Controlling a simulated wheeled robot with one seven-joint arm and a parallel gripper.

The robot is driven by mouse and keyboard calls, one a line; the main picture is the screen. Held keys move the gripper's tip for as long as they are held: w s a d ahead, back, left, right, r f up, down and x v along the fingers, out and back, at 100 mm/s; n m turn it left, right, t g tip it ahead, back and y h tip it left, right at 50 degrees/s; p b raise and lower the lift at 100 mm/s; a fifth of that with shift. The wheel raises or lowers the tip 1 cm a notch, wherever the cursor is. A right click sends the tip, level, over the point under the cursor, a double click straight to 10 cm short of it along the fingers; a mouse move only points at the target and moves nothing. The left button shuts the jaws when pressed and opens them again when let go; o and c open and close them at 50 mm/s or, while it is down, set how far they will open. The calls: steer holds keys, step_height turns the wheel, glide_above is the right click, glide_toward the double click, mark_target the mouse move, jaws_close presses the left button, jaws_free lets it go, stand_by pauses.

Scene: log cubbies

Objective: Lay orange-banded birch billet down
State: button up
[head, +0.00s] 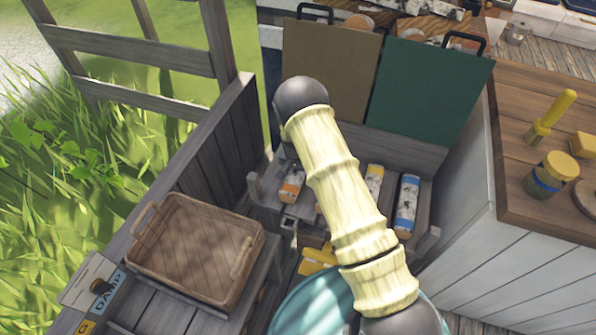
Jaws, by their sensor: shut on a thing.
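The orange-banded birch billet (292,186) shows in the head view just left of my arm, at the left part of a grey wooden rack. It has pale bark and orange bands. My gripper (289,158) is mostly hidden by my own arm; its dark part shows right above this billet, and it is shut on it. Whether the billet touches the rack under it I cannot tell.
A wicker basket (190,245) stands on the grey bench at left, beside a "DAMP" label (108,290). A brown panel (325,75) and a green panel (425,90) stand behind the rack. A wooden counter (510,95) with jars is at right.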

steer(key=o, duration=1.3)
steer(key=shift+f, duration=0.1)
steer(key=shift+r+p, duration=3.45)
steer(key=shift+r, duration=2.15)
steer(key=r, duration=0.5)
steer(key=s+r+b, duration=0.1)
steer(key=r, duration=0.5)
steer(key=s+a+r, duration=0.1)
steer(key=r, duration=0.5)
steer(key=shift+s, duration=0.2)
